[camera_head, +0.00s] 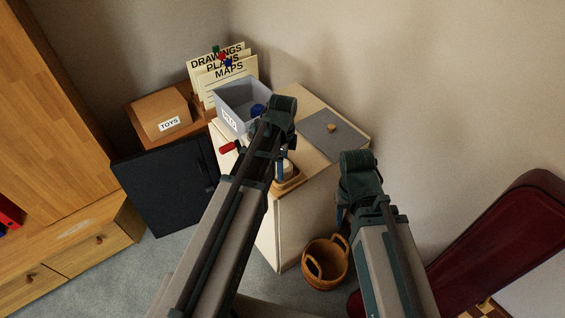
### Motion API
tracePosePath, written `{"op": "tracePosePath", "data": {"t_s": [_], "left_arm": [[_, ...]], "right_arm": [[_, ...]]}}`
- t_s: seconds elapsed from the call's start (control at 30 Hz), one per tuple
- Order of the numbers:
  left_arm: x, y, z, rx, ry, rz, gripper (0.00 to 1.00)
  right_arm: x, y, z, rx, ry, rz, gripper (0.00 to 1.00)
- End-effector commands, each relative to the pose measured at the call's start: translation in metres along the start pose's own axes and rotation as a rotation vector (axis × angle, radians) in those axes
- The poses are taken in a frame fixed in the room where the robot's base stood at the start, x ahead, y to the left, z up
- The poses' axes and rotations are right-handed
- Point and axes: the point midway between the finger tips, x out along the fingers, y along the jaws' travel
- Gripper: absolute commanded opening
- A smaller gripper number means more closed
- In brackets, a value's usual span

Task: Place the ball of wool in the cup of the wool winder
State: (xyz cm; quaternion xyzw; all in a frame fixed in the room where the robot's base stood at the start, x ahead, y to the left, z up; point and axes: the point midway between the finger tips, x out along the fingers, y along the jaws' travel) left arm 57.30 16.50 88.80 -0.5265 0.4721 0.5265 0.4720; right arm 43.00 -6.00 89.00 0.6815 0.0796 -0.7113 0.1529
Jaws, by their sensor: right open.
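A pale, cup-like part (284,169) shows on a wooden base (290,185) at the cabinet's front edge; it looks like the wool winder, mostly hidden behind my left arm. A red handle (228,148) sticks out to the left of that arm. I cannot make out a ball of wool for certain; a dark blue round thing (258,110) lies in the grey box. My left gripper (281,152) is over the cabinet close to the pale part, and its jaws are too hidden to read. My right gripper (344,218) is open, right of the cabinet and above the basket.
The grey box (229,120) stands on the cabinet (283,225) beside a grey mat (318,143) with a small wooden knob. A wicker basket (325,272) stands on the floor. A toys box (160,112), a black panel (160,185) and a dark red case (500,240) flank the cabinet.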

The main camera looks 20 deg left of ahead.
Motion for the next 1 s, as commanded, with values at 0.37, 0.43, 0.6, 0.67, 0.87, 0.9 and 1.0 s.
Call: {"op": "tracePosePath", "data": {"t_s": [0.37, 0.43, 0.6, 0.67, 0.87, 0.9, 1.0], "left_arm": [[-0.045, 0.0, 0.0, 0.0, 0.0, 0.0, 1.0], [-0.056, 0.0, 0.0, 0.0, 0.0, 0.0, 1.0], [-0.082, 0.0, 0.0, 0.0, 0.0, 0.0, 1.0], [-0.091, 0.0, 0.0, 0.0, 0.0, 0.0, 1.0], [-0.115, 0.0, 0.0, 0.0, 0.0, 0.0, 1.0], [-0.118, 0.0, 0.0, 0.0, 0.0, 0.0, 1.0], [-0.121, 0.0, 0.0, 0.0, 0.0, 0.0, 1.0]], "right_arm": [[-0.045, 0.004, 0.003, 0.0, 0.0, 0.0, 0.5], [-0.056, 0.005, 0.003, 0.0, 0.0, 0.0, 0.5], [-0.081, 0.008, 0.005, 0.0, 0.0, 0.0, 0.5], [-0.09, 0.009, 0.005, 0.0, 0.0, 0.0, 0.5], [-0.114, 0.011, 0.007, -0.001, 0.0, 0.0, 0.5], [-0.117, 0.011, 0.007, -0.001, 0.0, 0.0, 0.5], [-0.12, 0.011, 0.007, -0.001, 0.0, 0.0, 0.5]]}}
